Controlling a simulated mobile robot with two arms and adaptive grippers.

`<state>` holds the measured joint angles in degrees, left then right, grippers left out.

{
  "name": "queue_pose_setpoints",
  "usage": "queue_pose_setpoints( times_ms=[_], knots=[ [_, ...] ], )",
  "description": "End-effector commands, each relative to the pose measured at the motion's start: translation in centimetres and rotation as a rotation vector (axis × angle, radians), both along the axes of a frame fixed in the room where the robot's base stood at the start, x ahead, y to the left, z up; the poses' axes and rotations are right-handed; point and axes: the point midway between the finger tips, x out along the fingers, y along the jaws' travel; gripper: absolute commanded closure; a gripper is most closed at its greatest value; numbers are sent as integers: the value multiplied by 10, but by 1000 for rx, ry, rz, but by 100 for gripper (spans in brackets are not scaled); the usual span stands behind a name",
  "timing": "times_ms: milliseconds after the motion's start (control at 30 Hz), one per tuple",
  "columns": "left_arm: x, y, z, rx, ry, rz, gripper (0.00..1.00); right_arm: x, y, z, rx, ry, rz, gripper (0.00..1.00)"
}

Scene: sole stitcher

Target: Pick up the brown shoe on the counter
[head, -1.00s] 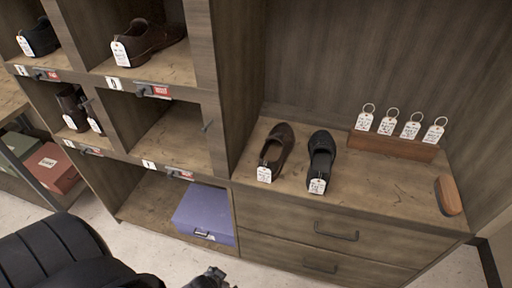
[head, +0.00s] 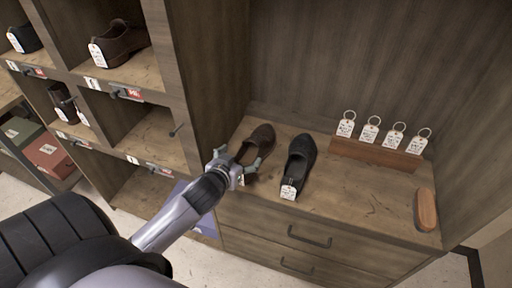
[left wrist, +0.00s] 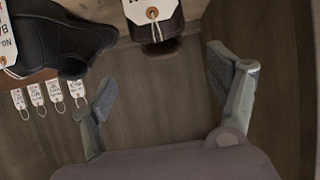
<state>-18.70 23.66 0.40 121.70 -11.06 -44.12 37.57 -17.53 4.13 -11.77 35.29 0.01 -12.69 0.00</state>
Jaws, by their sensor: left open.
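The brown shoe (head: 263,134) stands on the wooden counter (head: 350,195), beside a black shoe (head: 303,153) to its right. My left gripper (head: 241,164) is open at the near end of the brown shoe and hides part of it. In the left wrist view, the brown shoe (left wrist: 157,32) with its white tag (left wrist: 142,10) is at the top centre, beyond the open fingers (left wrist: 162,70). Nothing is held between them. The black shoe (left wrist: 62,38) is at the upper left there. My right gripper is not in view.
A wooden block with several tagged key rings (head: 375,152) stands at the back right. A brush (head: 426,209) lies at the right edge. A shelf unit (head: 180,115) with shoes rises on the left.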

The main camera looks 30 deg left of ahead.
Motion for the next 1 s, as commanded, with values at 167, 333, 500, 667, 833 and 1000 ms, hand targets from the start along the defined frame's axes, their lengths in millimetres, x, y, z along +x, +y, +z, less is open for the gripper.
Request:
queue_pose_setpoints(
  times_ms=[167, 333, 500, 667, 833, 1000],
  knots=[
    [32, 8, -14, 2, -1, 1, 19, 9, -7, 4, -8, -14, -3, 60],
    [56, 14, -27, 1, 1, 2, 19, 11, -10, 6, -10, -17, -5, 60],
    [68, 16, -34, 1, 0, 0, 19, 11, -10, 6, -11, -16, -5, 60],
    [74, 18, -37, 1, 1, 0, 19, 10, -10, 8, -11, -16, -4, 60],
    [93, 22, -45, 2, 2, 1, 19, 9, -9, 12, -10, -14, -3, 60],
    [109, 25, -55, 1, 1, 0, 19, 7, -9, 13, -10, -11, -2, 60]
  ],
)
